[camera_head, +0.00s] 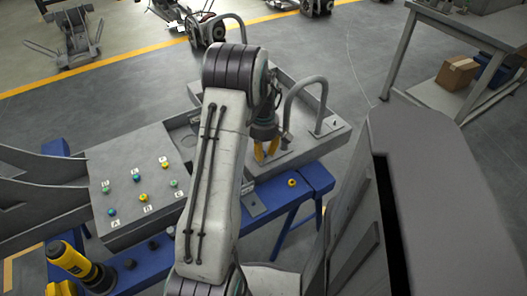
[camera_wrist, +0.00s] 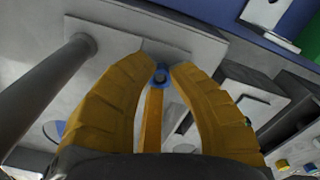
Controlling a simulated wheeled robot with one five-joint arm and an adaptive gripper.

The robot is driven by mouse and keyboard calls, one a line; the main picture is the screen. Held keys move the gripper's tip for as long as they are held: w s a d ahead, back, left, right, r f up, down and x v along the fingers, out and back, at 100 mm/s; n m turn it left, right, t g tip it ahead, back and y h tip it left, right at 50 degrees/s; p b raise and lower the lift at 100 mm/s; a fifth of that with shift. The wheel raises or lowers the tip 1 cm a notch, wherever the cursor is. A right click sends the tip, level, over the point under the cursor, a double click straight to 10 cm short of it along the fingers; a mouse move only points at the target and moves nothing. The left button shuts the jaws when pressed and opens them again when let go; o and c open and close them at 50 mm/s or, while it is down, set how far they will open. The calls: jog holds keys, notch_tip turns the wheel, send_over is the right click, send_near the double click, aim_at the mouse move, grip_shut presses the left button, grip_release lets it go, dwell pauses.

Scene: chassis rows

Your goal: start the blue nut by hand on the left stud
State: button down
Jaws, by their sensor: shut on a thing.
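My gripper (camera_head: 266,156) has yellow fingers that point down over the grey plate, beside a bent grey tube. In the wrist view the fingertips of my gripper (camera_wrist: 161,74) are shut on the blue nut (camera_wrist: 161,77). A small round grey centre shows in the nut; I cannot tell whether it is a stud tip or the bare hole. In the head view the nut is hidden by the fingers. The left stud cannot be made out clearly.
A grey panel (camera_head: 152,222) with several coloured nuts and letter labels lies left of my arm. A yellow nut (camera_head: 292,182) sits on the blue bench. The bent tube (camera_head: 300,88) rises close to my gripper. A yellow tool (camera_head: 70,260) stands at lower left.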

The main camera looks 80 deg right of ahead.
jog(key=m, duration=0.5)
dwell(0.4)
jog(key=m, duration=0.5)
jog(key=shift+f, duration=0.1)
dwell(0.3)
jog(key=c, duration=1.1)
grip_release()
jog(key=shift+c, duration=0.2)
notch_tip(320, 180, up, 12)
